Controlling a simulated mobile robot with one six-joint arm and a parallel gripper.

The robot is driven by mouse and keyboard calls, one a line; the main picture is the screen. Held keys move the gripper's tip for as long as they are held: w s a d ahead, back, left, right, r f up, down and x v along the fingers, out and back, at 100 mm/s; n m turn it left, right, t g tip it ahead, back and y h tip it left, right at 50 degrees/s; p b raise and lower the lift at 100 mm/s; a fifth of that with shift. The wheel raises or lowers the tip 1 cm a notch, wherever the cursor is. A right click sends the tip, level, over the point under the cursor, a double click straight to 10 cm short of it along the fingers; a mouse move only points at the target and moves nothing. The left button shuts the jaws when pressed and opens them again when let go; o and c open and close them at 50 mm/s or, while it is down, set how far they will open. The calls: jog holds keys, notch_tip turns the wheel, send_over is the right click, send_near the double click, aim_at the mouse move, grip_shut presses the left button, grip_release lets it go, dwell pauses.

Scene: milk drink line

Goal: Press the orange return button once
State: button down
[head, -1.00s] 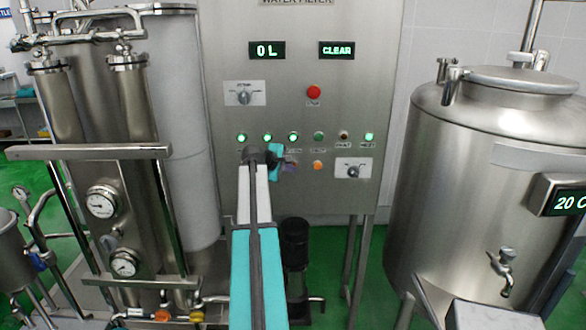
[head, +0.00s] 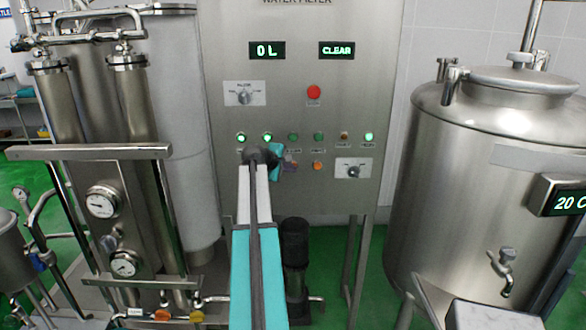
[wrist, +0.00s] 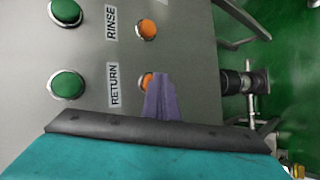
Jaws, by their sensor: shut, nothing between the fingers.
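The orange return button (wrist: 147,79) shows in the wrist view beside the label RETURN. My gripper's purple fingertips (wrist: 162,97) are shut and empty, and they cover part of the button's lower right edge. I cannot tell whether they touch it.
The steel panel (head: 225,190) also carries a red button (head: 313,92), two knobs and displays reading "0 L" and "CLEAR". Green buttons (wrist: 67,84) sit close by in the wrist view. A steel tank (head: 450,190) stands at right, filter columns (head: 130,105) at left.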

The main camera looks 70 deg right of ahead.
jog(key=shift+s+a, duration=0.25)
jog(key=shift+a, duration=0.45)
jog(key=shift+s+a+p, duration=0.1)
jog(key=shift+s+a, duration=0.2)
jog(key=shift+a, duration=0.5)
jog(key=shift+s+a+p, duration=0.1)
jog(key=shift+s+a, duration=0.2)
jog(key=shift+a, duration=0.45)
jog(key=shift+s+a+p, duration=0.1)
jog(key=shift+s+a, duration=0.2)
jog(key=shift+a, duration=0.5)
